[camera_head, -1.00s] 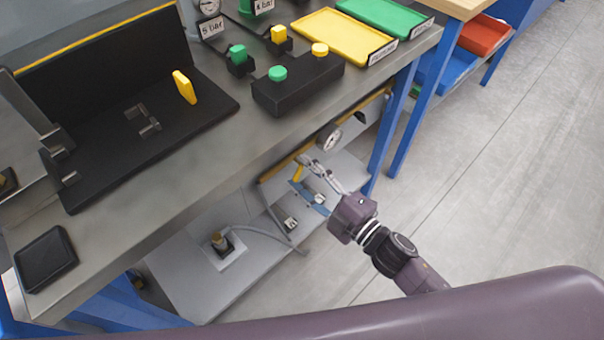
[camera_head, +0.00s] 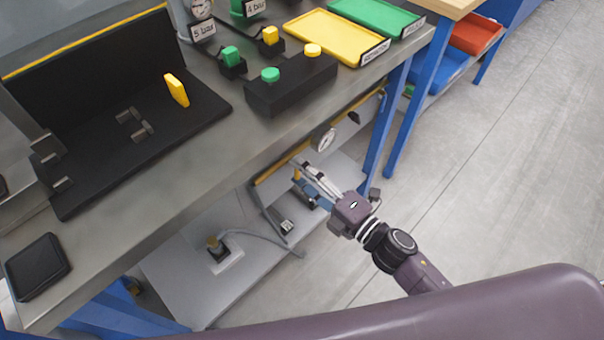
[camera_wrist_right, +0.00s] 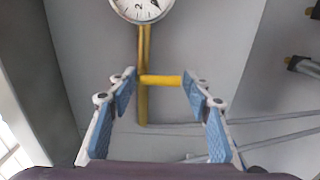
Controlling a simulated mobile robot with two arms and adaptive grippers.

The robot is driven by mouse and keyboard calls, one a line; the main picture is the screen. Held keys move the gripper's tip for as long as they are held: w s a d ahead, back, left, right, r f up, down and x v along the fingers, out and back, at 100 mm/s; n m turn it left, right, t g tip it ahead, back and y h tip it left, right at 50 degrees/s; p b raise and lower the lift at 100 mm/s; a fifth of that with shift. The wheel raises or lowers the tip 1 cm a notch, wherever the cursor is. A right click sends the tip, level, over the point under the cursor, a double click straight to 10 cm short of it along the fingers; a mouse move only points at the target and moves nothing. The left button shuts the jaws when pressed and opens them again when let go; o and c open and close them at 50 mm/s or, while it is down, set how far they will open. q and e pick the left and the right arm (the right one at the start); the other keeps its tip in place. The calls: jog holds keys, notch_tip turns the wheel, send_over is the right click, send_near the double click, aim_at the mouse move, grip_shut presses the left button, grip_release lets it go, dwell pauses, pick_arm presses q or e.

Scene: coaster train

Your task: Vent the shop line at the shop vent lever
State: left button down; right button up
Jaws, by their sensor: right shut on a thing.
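My right gripper (camera_head: 303,165) reaches under the bench from the right in the head view. The bar lies level across an upright yellow pipe (camera_wrist_right: 143,105) below a round gauge (camera_wrist_right: 142,6). In the head view, a small yellow piece (camera_head: 297,174) shows just under the fingertips, partly hidden by the fingers. The gauge also shows beside the gripper (camera_head: 326,139). My left gripper is out of view.
The workbench (camera_head: 175,180) overhangs the gripper's area. Its blue leg (camera_head: 378,135) stands right of the gauge. A fitting with a grey hose (camera_head: 216,246) sits on the lower shelf (camera_head: 185,285). A black button box (camera_head: 290,85) stands on the bench. The floor at right is clear.

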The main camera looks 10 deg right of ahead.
jog(key=shift+f, duration=0.1)
jog(key=o, duration=1.2)
jog(key=shift+c, duration=0.2)
jog(key=v, duration=1.2)
